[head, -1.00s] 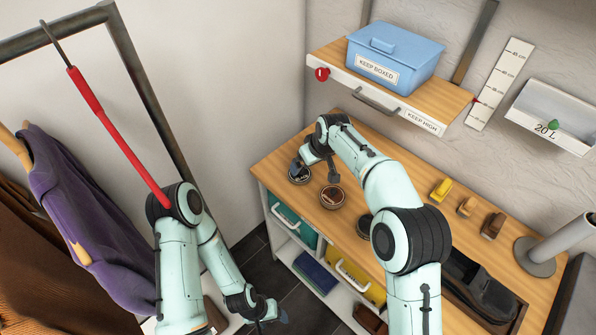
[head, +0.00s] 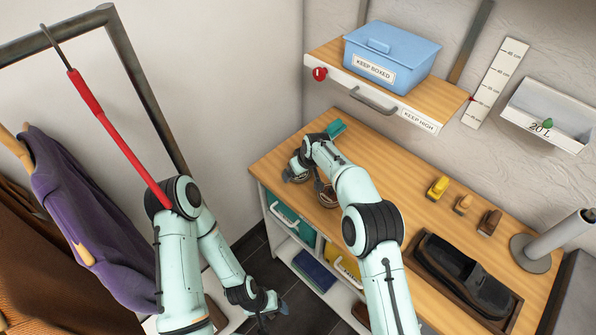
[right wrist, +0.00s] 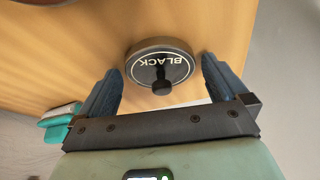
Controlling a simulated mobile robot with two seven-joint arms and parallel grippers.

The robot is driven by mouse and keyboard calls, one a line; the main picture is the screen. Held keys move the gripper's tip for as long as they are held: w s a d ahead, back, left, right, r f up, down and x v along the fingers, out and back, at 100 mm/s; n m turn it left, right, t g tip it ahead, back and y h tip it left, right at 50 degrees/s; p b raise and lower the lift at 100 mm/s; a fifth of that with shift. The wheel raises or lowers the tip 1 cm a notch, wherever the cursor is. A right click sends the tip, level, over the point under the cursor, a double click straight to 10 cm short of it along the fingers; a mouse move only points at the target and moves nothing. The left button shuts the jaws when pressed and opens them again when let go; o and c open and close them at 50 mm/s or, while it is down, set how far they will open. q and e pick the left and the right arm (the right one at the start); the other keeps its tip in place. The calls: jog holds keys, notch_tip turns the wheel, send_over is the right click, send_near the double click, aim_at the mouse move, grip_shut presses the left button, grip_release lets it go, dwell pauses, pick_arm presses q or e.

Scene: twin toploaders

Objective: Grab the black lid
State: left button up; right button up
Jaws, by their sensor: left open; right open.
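The black lid (right wrist: 160,68), a round dark disc marked BLACK with a small knob on top, shows in the right wrist view on the wooden counter. My right gripper (right wrist: 160,85) is open, with one blue finger on each side of the lid and gaps between them and its rim. In the head view my right gripper (head: 297,171) is at the counter's left end and mostly hides the lid. My left gripper (head: 268,306) is open and empty, low over the floor beside the counter.
A brown tin (head: 327,198) stands close to my right gripper, partly behind my arm. A teal item (head: 335,128) lies behind the wrist. A shoe tray (head: 431,281), several brushes and a shelf with a blue box (head: 392,56) are to the right.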

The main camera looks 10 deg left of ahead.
jog(key=shift+s, duration=0.1)
jog(key=c, duration=0.8)
